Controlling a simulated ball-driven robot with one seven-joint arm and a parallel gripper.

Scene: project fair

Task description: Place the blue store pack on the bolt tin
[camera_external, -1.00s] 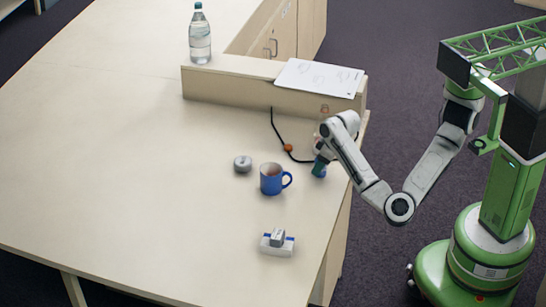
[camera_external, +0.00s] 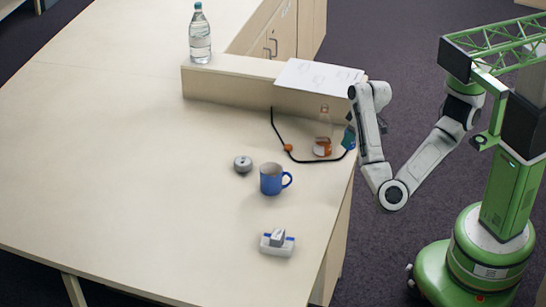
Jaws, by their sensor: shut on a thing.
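My gripper (camera_external: 351,133) is at the desk's right edge, below the raised ledge. It is shut on a small blue-teal thing (camera_external: 349,141), which looks like the blue store pack. The arm covers part of it, and I cannot tell whether it touches the desk. A small round grey metal thing (camera_external: 243,164) stands on the desk left of the blue mug and may be the bolt tin. It is well to the left of my gripper. No label on it is readable.
A blue mug (camera_external: 271,180) stands between the grey thing and the desk's right edge. A white and blue item (camera_external: 277,243) lies nearer the front. The left desk area is clear.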

